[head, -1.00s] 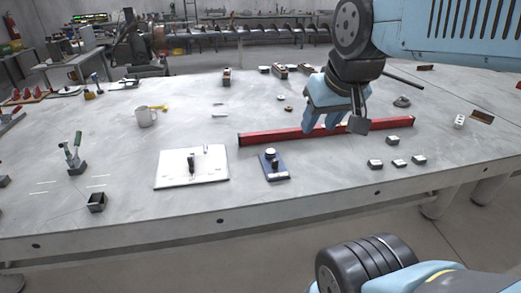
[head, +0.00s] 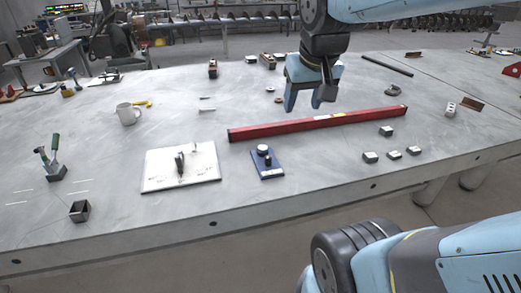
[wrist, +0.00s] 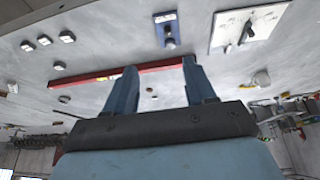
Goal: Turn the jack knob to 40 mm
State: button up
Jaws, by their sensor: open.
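A white plate (head: 160,184) lies flat near the table's front edge, with a black pointer-like knob (head: 180,163) standing on it. Faint marks surround the knob, too small to read. The plate also shows in the wrist view (wrist: 228,22), with its knob (wrist: 247,32). I cannot read any scale. My gripper (head: 303,101) is open and empty, fingers down, above the table behind both plates; its fingers show in the wrist view (wrist: 160,68).
A long red bar (head: 270,130) lies behind the blue plate. Several small grey blocks (head: 393,155) lie to the right. A white mug (head: 128,115), a green-handled clamp (head: 48,163) and a dark open box (head: 79,211) stand to the left.

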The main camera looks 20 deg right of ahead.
jog(key=w+f+g, duration=0.3)
jog(key=w+f, duration=0.5)
jog(key=w, duration=0.6)
jog(key=m+g, duration=0.2)
send_over(268, 156)
notch_tip(268, 156, down, 13)
jog(key=shift+y, duration=0.3)
notch_tip(268, 156, down, 13)
jog(key=shift+f, duration=0.2)
grip_shut()
